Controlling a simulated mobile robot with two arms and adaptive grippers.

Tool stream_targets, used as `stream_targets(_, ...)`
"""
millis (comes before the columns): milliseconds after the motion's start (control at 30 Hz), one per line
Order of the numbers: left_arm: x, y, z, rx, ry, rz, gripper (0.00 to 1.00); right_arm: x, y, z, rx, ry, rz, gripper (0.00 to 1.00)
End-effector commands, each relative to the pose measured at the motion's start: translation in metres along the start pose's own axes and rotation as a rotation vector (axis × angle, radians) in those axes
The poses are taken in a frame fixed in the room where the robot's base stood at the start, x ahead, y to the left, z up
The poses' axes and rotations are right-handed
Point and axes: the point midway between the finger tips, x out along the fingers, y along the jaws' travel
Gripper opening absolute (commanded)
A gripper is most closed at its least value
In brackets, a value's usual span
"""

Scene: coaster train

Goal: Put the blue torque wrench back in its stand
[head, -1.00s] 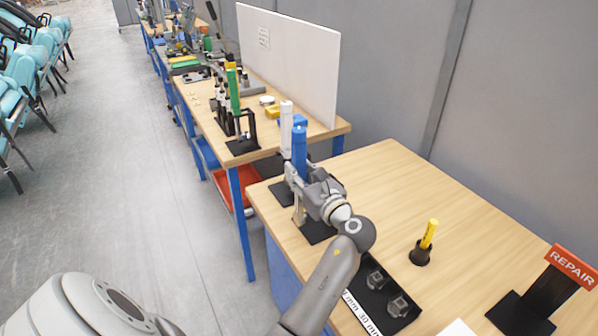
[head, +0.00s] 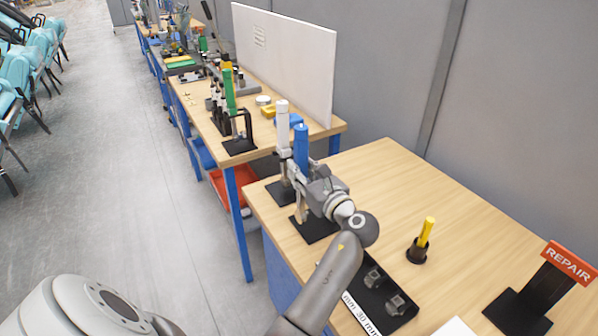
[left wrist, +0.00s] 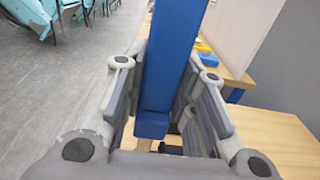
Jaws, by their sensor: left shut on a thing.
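The blue torque wrench (head: 301,148) stands upright, its blue handle on top, above the near left part of the wooden table. My left gripper (head: 301,178) is shut on it; in the left wrist view the blue shaft (left wrist: 172,65) passes between the two fingers. Below the gripper is a black stand base (head: 316,232) at the table's left edge. A second black stand base (head: 278,192) lies behind it, with a white wrench (head: 282,130) upright there. The wrench's lower end is mostly hidden by the gripper, so I cannot tell whether it touches the stand. My right gripper is not in view.
A yellow tool stands in a black cup (head: 417,252) on the table. A black tray (head: 382,305) with grey blocks lies at the front. A REPAIR sign (head: 570,263) stands at right. The table's middle and back are clear. Another bench (head: 240,158) with tools stands beyond.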

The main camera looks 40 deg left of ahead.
Motion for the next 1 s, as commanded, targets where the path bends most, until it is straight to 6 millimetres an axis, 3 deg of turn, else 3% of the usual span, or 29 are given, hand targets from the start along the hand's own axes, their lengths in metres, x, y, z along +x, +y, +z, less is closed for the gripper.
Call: stream_targets(1000, 0.000, -0.028, 0.003, -0.004, -0.007, 0.000, 0.00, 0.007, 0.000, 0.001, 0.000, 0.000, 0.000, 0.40)
